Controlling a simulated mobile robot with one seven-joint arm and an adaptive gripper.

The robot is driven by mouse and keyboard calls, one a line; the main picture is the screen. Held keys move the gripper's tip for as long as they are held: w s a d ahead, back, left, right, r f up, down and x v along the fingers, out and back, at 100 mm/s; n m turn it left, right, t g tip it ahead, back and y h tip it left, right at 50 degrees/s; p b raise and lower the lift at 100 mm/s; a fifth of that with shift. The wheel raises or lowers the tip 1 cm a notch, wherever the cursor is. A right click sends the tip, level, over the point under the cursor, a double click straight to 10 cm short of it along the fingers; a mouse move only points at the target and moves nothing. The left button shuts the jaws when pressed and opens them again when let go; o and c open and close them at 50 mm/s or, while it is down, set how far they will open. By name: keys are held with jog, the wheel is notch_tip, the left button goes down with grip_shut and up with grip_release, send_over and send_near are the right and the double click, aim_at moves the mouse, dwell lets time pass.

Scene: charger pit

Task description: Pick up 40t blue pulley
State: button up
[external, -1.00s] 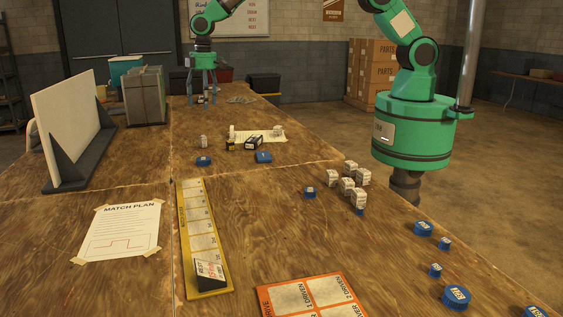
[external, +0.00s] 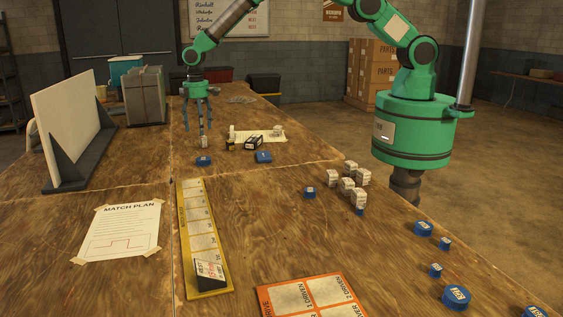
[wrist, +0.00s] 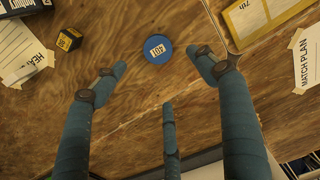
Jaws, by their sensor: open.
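A round blue pulley (external: 203,161) lies flat on the wooden table, in front of my gripper as the external view shows it. In the wrist view the same blue pulley (wrist: 158,49) has a pale label that looks like 40t, turned upside down. My gripper (external: 197,128) points down with its fingers spread and empty, above the table. In the wrist view the open gripper (wrist: 158,75) has the pulley just beyond its fingertips, between the two upper ones and not touched.
A small black-and-yellow cube (wrist: 69,39) lies beside the pulley, with a black box (external: 254,142) near it. Another blue piece (external: 263,157) lies to the right. A yellow board (external: 205,240) and the match plan sheet (external: 120,230) lie nearer the camera. A white panel (external: 70,125) stands at left.

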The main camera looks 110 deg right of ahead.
send_over(202, 158)
jog(key=shift+a+f, duration=0.2)
jog(key=shift+f, duration=1.9)
jog(key=shift+a+f, duration=0.2)
jog(key=shift+f, duration=1.9)
jog(key=shift+f, duration=0.1)
jog(key=shift+d+f+b, duration=0.1)
jog(key=shift+f+b, duration=0.35)
jog(key=shift+f, duration=2.1)
jog(key=c, duration=1.4)
jog(key=shift+r, duration=0.15)
